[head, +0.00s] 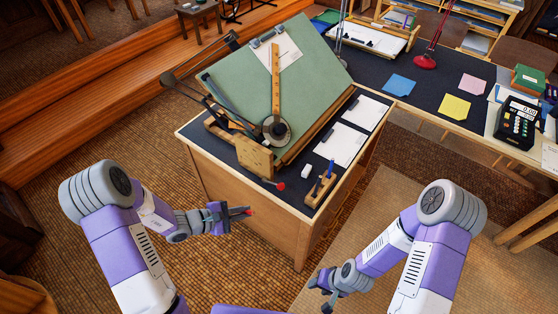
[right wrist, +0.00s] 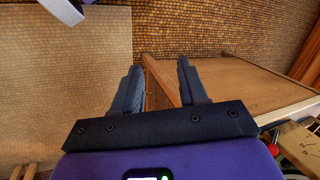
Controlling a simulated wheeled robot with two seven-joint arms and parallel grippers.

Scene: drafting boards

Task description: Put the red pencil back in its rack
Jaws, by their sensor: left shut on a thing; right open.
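My left gripper (head: 238,212) is shut on the red pencil (head: 249,211), in the air to the left of the drafting desk's front corner. Only a small red end of the pencil shows past the jaws; the rest is hidden. The wooden rack (head: 320,190) lies on the dark desk top near its front right corner, with blue pencils standing in it. The left gripper is apart from the rack, to its left and lower in the picture. My right gripper (head: 325,281) is open and empty, below the desk front in the head view; its spread fingers also show in the right wrist view (right wrist: 158,82).
A white eraser (head: 306,171) lies left of the rack, and a white paper sheet (head: 340,145) lies behind it. The tilted green drawing board (head: 315,85) fills much of the desk. A wooden piece (head: 254,157) stands at the desk's left front edge. Floor is clear before the desk.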

